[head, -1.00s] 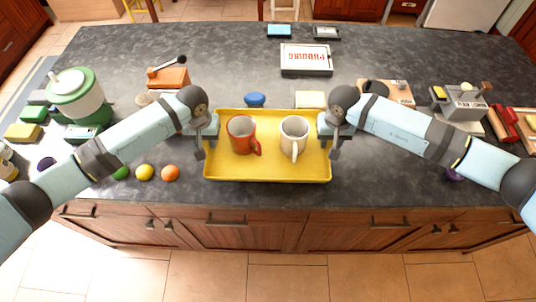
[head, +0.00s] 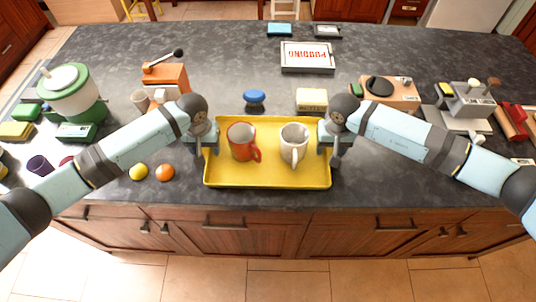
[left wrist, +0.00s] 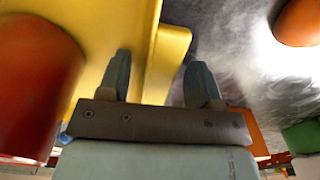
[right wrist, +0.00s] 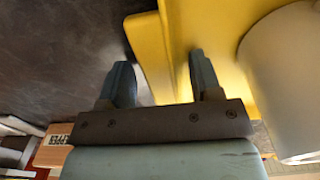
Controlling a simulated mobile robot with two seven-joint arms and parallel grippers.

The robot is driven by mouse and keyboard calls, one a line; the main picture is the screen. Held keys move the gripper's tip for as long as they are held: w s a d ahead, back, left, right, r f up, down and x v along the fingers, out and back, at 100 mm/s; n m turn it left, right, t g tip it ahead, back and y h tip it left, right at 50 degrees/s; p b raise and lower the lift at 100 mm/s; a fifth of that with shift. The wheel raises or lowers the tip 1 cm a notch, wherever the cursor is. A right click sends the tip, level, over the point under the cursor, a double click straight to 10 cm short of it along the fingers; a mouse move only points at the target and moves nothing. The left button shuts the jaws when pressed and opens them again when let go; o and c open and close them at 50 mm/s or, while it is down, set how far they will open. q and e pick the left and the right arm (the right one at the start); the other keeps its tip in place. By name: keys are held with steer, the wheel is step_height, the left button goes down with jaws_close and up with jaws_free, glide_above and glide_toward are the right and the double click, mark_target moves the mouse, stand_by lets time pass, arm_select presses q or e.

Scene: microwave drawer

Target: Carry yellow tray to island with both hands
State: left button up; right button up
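The yellow tray (head: 268,179) is level over the front of the dark island top (head: 400,55); I cannot tell whether it touches the surface. A red mug (head: 241,142) and a white mug (head: 294,140) stand upright in it. My left gripper (head: 203,145) is at the tray's left end; in the left wrist view its fingers (left wrist: 158,80) are on either side of the yellow end handle, apparently clamped on it. My right gripper (head: 331,145) is at the right end; in the right wrist view its fingers (right wrist: 160,80) straddle the other handle likewise.
Beyond the tray lie a blue item (head: 254,96) and a pale yellow block (head: 311,98). A lemon (head: 138,172) and an orange (head: 165,172) lie left of it.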

arm_select(q)
steer(key=shift+d+r, duration=0.1)
arm_select(e)
steer(key=shift+r, duration=0.3)
arm_select(q)
step_height(320, 180, up, 12)
arm_select(e)
step_height(320, 180, up, 12)
steer(key=shift+f, duration=0.25)
stand_by(0.6)
